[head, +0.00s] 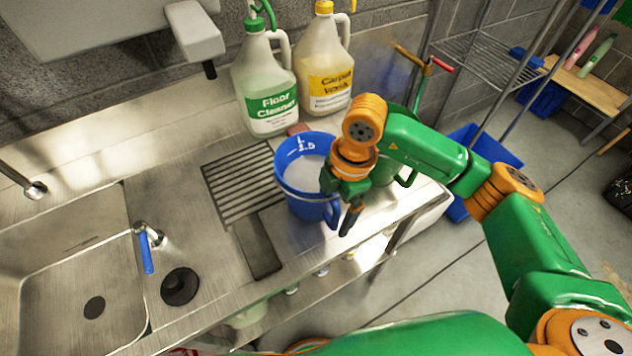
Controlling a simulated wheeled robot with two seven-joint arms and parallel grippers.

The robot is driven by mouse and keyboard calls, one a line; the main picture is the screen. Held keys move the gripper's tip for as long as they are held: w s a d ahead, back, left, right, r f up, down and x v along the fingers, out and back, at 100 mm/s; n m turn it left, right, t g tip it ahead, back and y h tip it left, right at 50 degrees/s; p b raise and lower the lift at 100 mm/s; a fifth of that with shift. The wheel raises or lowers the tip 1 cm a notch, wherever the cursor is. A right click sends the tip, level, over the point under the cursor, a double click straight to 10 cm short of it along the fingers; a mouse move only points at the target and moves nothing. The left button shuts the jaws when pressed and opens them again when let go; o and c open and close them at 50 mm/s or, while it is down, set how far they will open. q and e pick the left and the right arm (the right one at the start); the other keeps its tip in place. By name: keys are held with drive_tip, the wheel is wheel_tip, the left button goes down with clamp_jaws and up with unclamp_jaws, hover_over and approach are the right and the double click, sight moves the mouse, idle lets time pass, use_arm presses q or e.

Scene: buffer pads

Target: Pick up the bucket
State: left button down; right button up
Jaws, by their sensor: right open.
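The blue bucket (290,184) stands upright on the steel counter. It has white measuring marks inside, and its handle (331,214) faces the front right. My right gripper (343,214) is open and points down at the handle side of the bucket. One dark finger shows just right of the handle; the other finger is hard to make out. I cannot tell whether the fingers touch the handle or straddle it. My right wrist hides part of the bucket's right rim. My left gripper is not in view.
A green container (405,181) stands behind my right wrist, partly hidden. A floor cleaner jug (270,110) and a carpet wash jug (327,85) stand at the back. A drain grate (232,183) and a sink (75,290) lie left. The counter's front edge is close.

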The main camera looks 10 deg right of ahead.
drive_tip(key=shift+w+a+f, duration=0.1)
drive_tip(key=shift+w+f, duration=0.2)
drive_tip(key=shift+w, duration=0.05)
drive_tip(key=shift+s+r, duration=0.1)
drive_tip(key=shift+s, duration=0.1)
drive_tip(key=c, duration=0.9)
clamp_jaws()
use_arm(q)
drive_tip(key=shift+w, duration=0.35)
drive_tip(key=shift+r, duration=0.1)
use_arm(e)
drive_tip(key=shift+r, duration=0.1)
